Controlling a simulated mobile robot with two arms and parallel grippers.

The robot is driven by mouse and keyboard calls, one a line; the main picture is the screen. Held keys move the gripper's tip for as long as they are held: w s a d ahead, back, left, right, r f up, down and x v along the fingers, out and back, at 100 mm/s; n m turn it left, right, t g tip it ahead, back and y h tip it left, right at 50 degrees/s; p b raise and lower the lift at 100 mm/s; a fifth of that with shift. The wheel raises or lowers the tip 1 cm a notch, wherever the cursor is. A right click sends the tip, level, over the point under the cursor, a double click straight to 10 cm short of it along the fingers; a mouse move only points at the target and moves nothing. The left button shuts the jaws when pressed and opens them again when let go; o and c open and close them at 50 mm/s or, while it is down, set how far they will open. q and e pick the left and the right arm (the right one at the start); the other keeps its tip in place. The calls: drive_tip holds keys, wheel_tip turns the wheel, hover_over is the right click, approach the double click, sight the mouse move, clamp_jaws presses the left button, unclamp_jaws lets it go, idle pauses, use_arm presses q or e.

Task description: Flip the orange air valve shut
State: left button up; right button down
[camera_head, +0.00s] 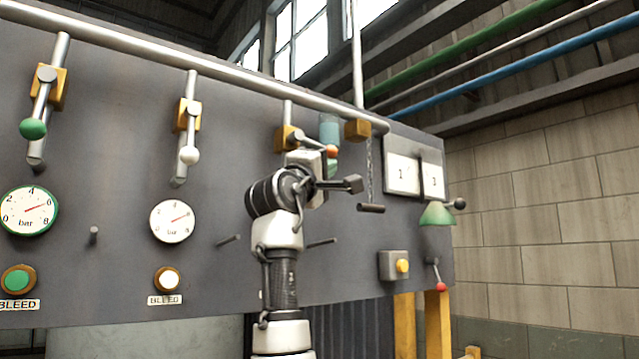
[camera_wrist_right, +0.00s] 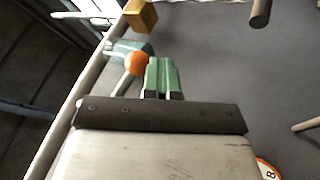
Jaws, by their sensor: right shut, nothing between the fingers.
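The orange air valve has a yellow body (camera_head: 287,138) on the drop pipe and a lever ending in an orange ball (camera_head: 332,151). The lever points right and slightly down, across the pipe. In the right wrist view the orange ball (camera_wrist_right: 136,62) sits just left of my right gripper's green fingers (camera_wrist_right: 160,78). The fingers are shut with nothing between them; I cannot tell whether they touch the ball. In the head view my right arm covers the panel below the valve, and the right gripper (camera_head: 331,164) shows just below the ball. My left gripper is out of view.
A green-ball valve (camera_head: 33,128) and a white-ball valve (camera_head: 189,154) stand to the left, levers down. A teal cylinder (camera_head: 329,127) is behind the orange ball. A chain with a dark handle (camera_head: 371,208) hangs to the right. Pegs stick out below.

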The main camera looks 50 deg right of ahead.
use_arm(q)
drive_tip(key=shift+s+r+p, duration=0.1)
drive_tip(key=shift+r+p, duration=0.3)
drive_tip(key=shift+p, duration=0.15)
use_arm(e)
drive_tip(key=shift+s+d+r+h, duration=0.15)
drive_tip(key=shift+r+h, duration=0.15)
drive_tip(key=shift+r, duration=0.25)
